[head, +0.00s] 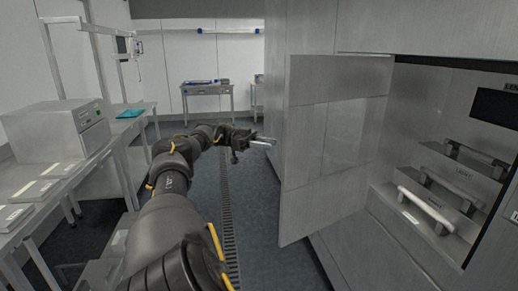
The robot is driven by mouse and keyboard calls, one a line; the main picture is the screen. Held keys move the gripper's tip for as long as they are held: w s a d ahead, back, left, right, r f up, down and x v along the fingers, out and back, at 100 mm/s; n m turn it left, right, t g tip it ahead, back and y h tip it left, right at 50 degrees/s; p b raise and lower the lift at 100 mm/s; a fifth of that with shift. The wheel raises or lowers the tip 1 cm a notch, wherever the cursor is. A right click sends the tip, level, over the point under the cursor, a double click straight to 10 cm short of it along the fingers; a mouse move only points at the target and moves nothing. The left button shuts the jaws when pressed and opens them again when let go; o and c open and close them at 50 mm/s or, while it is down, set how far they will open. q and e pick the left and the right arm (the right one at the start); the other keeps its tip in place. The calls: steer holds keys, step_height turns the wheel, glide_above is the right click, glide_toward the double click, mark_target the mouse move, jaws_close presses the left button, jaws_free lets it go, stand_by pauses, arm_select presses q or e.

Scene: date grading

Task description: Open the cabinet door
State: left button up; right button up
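The cabinet door (305,150) is a grey panel that stands swung out from the cabinet (425,30), well open. The inside of the cabinet shows to its right. My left gripper (268,142) is to the left of the door's free edge, at about its mid height, and points right towards it. It appears apart from the door and holds nothing that I can see. Its fingers are too small to tell whether they are open or shut. No handle shows on this face of the door. My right gripper is out of view.
Inside the cabinet are stepped grey trays with pale bar handles (426,208) and a dark screen (497,107). A bench (75,170) with a box-shaped machine (58,130) runs along the left. A small table (207,90) stands at the back. The floor (255,215) between is clear.

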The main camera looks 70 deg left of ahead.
arm_select(q)
steer(key=shift+v, duration=1.5)
